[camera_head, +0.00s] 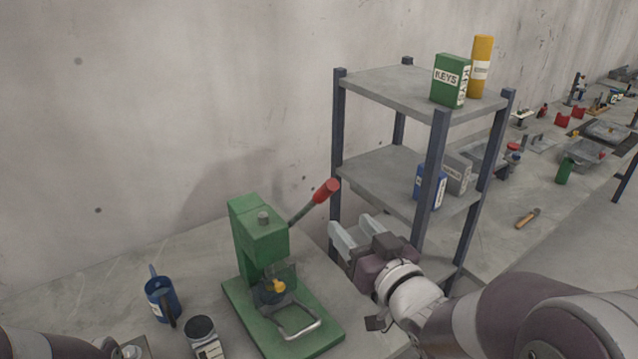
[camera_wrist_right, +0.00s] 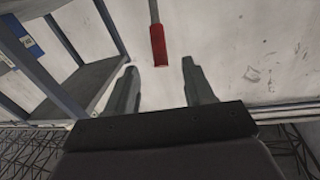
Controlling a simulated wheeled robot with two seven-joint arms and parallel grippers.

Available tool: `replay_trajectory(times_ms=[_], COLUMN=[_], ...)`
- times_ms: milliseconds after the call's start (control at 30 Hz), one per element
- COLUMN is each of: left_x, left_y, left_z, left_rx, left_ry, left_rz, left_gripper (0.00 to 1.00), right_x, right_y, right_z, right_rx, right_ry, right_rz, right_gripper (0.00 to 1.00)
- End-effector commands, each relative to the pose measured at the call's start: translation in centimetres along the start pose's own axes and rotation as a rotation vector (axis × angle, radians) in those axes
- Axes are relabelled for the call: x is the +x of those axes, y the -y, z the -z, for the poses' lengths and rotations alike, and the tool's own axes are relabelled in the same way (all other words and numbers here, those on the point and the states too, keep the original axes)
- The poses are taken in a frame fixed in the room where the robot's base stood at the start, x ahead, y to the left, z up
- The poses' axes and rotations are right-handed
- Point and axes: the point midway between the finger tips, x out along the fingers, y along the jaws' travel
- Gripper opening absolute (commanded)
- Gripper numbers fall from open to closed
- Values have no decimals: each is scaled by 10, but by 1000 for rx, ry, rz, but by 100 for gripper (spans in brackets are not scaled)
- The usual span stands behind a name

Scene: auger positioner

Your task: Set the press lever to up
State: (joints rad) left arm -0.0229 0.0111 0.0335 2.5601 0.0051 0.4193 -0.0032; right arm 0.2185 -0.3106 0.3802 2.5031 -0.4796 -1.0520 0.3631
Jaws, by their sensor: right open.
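The green press (camera_head: 262,240) stands on the grey table at the lower middle of the head view. Its lever (camera_head: 314,204) has a grey rod and a red grip, and slants up and to the right from the press head. My right gripper (camera_head: 341,236) is open and empty, just right of and below the red grip in the head view. In the right wrist view the red grip (camera_wrist_right: 159,46) shows ahead, between and beyond the open fingertips (camera_wrist_right: 160,76), apart from them. My left gripper is not in view.
A shelf (camera_head: 384,88) with blue posts stands close behind my right gripper, bearing a green KEYS box (camera_head: 451,80), a yellow cylinder (camera_head: 480,66) and a blue box (camera_head: 430,186).

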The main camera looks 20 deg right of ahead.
Motion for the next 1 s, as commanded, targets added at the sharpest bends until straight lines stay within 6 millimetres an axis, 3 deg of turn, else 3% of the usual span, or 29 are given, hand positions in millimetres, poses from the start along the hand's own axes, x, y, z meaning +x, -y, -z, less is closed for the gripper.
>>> replay_trajectory(times_ms=[133, 267, 500, 700, 1000], left_x=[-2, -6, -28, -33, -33], left_y=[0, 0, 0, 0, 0], left_z=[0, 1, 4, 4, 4], left_rx=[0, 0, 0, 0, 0], left_ry=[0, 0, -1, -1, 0], left_rz=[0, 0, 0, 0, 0], left_gripper=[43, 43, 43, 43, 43], right_x=[20, 53, 104, 123, 125], right_y=[1, 2, 1, 0, 0], right_z=[2, 2, 4, 2, 1], right_rx=[9, 10, 10, 9, 8], right_ry=[-5, -4, -2, -3, -3], right_rz=[5, 4, 1, 1, 0], right_gripper=[53, 53, 53, 53, 49])
